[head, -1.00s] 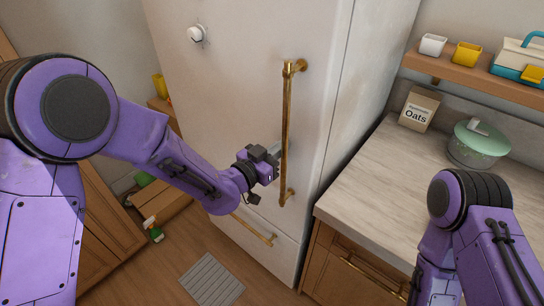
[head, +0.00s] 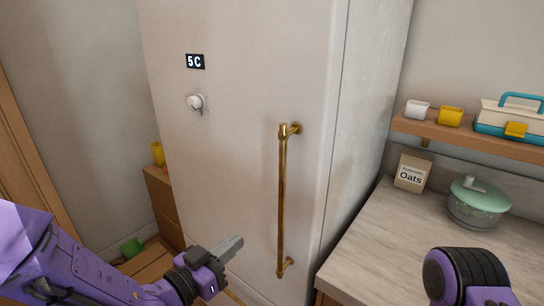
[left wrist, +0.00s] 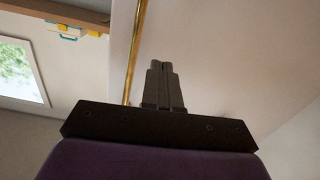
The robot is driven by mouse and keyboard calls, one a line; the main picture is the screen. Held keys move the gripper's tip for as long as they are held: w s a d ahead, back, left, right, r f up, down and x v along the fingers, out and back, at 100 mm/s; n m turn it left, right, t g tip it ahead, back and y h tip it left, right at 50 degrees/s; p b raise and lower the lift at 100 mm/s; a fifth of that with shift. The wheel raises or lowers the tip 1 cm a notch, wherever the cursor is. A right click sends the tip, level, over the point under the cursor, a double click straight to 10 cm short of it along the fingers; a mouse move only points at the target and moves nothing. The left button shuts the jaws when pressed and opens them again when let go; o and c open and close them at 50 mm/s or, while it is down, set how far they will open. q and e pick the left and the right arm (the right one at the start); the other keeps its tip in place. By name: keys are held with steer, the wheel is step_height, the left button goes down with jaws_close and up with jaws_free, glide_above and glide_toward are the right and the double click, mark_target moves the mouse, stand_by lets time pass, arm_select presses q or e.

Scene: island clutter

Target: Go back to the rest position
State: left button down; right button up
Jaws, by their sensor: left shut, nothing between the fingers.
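My left gripper (head: 232,246) is in front of the white fridge (head: 230,170), to the left of the lower part of its vertical brass handle (head: 282,200). Its fingers are shut with nothing between them, apart from the handle. In the left wrist view the shut fingers (left wrist: 161,68) point up the picture, with the brass handle (left wrist: 134,50) to their left. The fridge door is closed. My right arm shows at the lower right over the counter; its gripper is out of the frame.
A marble counter (head: 385,250) stands right of the fridge, with an oats bag (head: 411,173) and a green-lidded pot (head: 478,204). A wooden shelf (head: 465,136) above holds a white cup, a yellow cup and a toolbox-like case. A dial (head: 195,102) and a "5C" display (head: 195,61) are on the fridge.

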arm_select(q)
steer(key=s+a+f+n+g+y, duration=0.1)
steer(key=a+f+n+y, duration=0.25)
steer(key=f, duration=0.35)
steer(key=s+a+f+n+g+y+b, duration=0.1)
steer(key=s+a+f+n+g+y, duration=0.15)
steer(key=a+f+n, duration=0.4)
steer(key=a+f+n+g+y, duration=0.1)
steer(key=a+f+y, duration=0.25)
steer(key=f, duration=0.45)
steer(key=s+a+f+g+y, duration=0.1)
steer(key=s+a+f+g, duration=0.1)
steer(key=s+f, duration=0.7)
steer(key=s+a+f+n+g+y+b, duration=0.1)
steer(key=s+f+g, duration=0.4)
steer(key=s, duration=0.8)
step_height(320, 180, down, 4)
steer(key=shift+s+a+r+y, duration=0.1)
steer(key=shift+s+a+y, duration=0.3)
steer(key=shift+a+y, duration=0.55)
steer(key=shift+a, duration=0.2)
